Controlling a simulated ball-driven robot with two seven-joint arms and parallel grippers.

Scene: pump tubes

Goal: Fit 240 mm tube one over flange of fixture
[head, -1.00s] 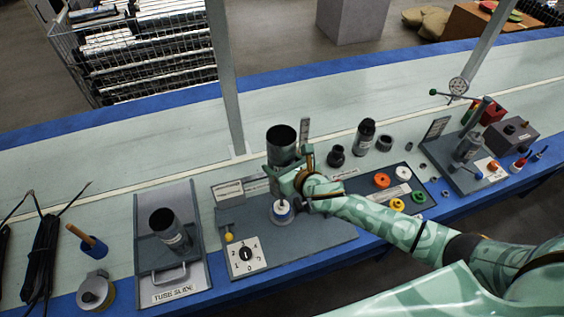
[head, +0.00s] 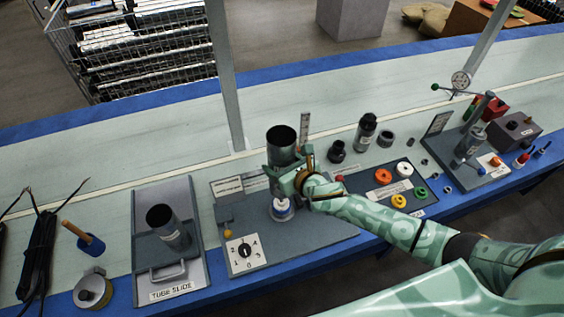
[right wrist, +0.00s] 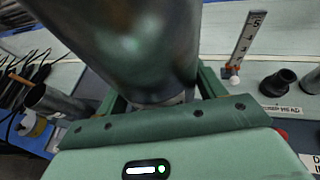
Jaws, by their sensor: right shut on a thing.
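My right gripper (head: 285,172) is shut around a dark grey tube (head: 283,142), which stands upright with its open end up. In the right wrist view the tube (right wrist: 140,40) fills the upper middle, between the green fingers. Below it in the head view is the fixture's round white and blue flange (head: 282,209) on a grey plate (head: 310,232). The tube's lower end is hidden by the gripper, so I cannot tell whether it touches the flange. My left gripper is not in view.
A dial plate (head: 244,250) and an upright scale (head: 305,130) stand near the flange. Dark fittings (head: 337,151) and a board of coloured rings (head: 418,178) lie to the right.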

